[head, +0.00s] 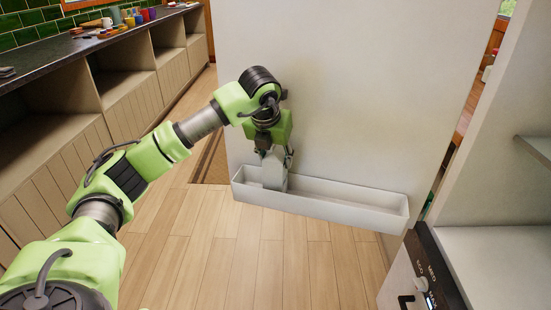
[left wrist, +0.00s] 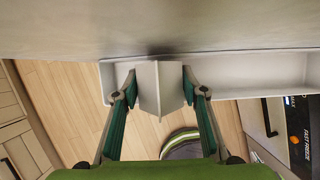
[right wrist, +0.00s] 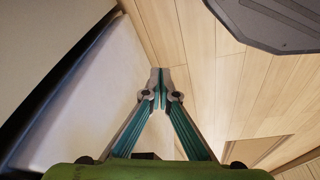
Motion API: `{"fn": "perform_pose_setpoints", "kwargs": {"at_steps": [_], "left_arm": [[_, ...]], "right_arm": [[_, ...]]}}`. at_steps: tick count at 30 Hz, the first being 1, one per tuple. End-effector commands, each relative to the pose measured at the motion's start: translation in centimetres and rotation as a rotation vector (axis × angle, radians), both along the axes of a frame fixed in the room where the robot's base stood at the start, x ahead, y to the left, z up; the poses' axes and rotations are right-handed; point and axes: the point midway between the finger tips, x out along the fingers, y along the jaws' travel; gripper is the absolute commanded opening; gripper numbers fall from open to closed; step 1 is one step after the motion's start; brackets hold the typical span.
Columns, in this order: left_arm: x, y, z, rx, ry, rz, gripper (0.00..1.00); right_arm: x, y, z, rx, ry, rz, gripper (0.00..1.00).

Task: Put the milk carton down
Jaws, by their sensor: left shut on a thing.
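The milk carton (head: 273,174) is pale and plain, with a ridged top that shows in the left wrist view (left wrist: 160,90). It stands about upright at the left end of a long white door bin (head: 350,196). The bin's front wall seems to hide its base, so I cannot tell if it touches the bin's floor. My left gripper (head: 275,158) reaches down from above, shut on the carton with one finger on each side. My right gripper (right wrist: 160,86) shows only in the right wrist view, with its fingertips together and nothing between them.
The bin is on a large pale open door panel (head: 350,90), close to my left gripper. The bin's right part is empty. A white cabinet interior with a shelf (head: 500,245) stands at the right. A counter (head: 40,75) with cups runs along the left. Wooden floor lies between.

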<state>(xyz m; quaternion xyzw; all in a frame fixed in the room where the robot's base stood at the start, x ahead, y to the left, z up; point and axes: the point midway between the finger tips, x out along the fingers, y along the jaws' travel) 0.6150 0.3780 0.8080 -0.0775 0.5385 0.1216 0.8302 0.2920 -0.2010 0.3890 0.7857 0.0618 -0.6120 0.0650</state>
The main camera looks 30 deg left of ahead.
Motion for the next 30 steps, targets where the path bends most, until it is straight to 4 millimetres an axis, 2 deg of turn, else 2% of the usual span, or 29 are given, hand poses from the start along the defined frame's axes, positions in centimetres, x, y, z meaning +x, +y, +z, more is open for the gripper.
{"fn": "perform_pose_setpoints", "kwargs": {"at_steps": [6,7,9,22,25,27,30], "left_arm": [[0.0,0.0,0.0,-0.001,-0.003,-0.001,0.0],[0.0,-0.1,-0.2,0.0,0.0,-0.001,0.42],[0.0,-0.1,-0.1,-0.001,0.001,-0.001,0.56],[0.0,-0.1,0.3,0.0,-0.001,-0.001,0.56],[-0.6,-0.2,1.7,0.0,-0.002,-0.003,0.56],[-1.1,-0.4,3.1,0.0,-0.004,-0.003,0.56],[-2.0,-0.7,5.2,-0.001,-0.005,-0.002,0.56]], "right_arm": [[0.1,0.0,0.2,0.0,-0.002,0.0,0.0],[0.1,0.0,0.4,0.001,-0.003,0.0,0.0],[0.1,0.0,0.3,0.0,-0.002,0.0,0.0],[0.2,0.1,0.4,0.001,-0.007,0.0,0.0],[0.1,0.0,0.1,0.001,-0.004,0.0,0.0],[-0.4,-0.1,-1.3,-0.002,0.011,0.001,0.0],[-0.7,-0.1,-2.2,-0.001,0.016,0.002,0.0]]}}
